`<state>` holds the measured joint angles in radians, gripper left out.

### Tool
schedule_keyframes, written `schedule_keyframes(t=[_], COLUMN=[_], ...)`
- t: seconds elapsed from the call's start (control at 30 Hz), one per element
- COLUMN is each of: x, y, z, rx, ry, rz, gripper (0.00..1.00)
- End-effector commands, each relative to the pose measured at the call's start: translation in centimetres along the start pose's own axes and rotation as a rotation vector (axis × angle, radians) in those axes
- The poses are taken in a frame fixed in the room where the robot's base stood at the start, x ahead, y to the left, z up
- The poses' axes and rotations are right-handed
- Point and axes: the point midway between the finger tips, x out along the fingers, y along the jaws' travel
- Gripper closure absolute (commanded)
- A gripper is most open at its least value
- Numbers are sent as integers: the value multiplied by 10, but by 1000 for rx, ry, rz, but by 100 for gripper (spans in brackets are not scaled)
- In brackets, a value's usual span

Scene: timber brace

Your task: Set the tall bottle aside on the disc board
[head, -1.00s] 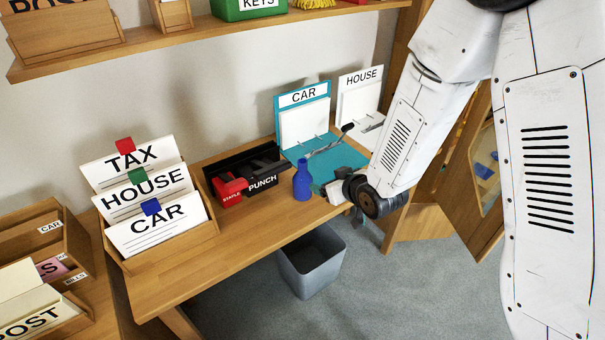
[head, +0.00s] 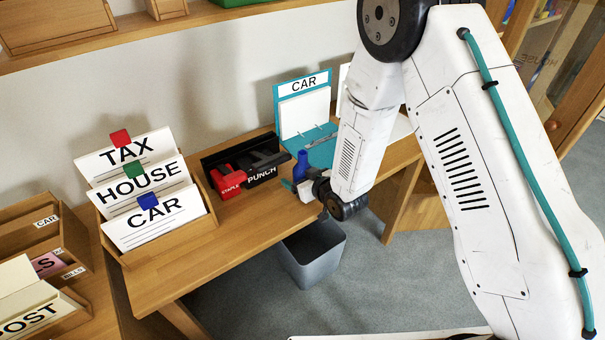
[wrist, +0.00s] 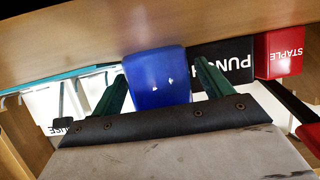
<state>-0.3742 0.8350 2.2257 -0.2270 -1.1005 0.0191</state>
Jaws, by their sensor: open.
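In the wrist view the blue bottle (wrist: 157,82) sits between the two dark green fingers of my gripper (wrist: 161,70). The fingers are open, one on each side, with a small gap visible to the right finger.
A red STAPLE box (head: 229,183) and the black PUNCH holder (head: 263,173) stand close left of the bottle. A file rack (head: 205,222) with TAX, HOUSE and CAR cards is farther left. A grey bin (head: 312,262) stands on the floor by the desk's front edge.

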Motion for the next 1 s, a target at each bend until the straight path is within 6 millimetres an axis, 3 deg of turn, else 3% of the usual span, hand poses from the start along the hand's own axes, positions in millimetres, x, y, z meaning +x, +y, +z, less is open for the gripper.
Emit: schedule_keyframes(t=[0.23, 0.4, 0.5, 0.77, 1.0], x=[2, 2, 2, 1, -4], y=[-1, -1, -1, -1, -2], z=[0, 0, 0, -2, -16], rx=[0, 0, 0, 0, -1], ry=[-1, -1, 0, 0, 3], rz=[-1, -1, -1, -1, -2], gripper=[24, 72, 79, 79, 79])
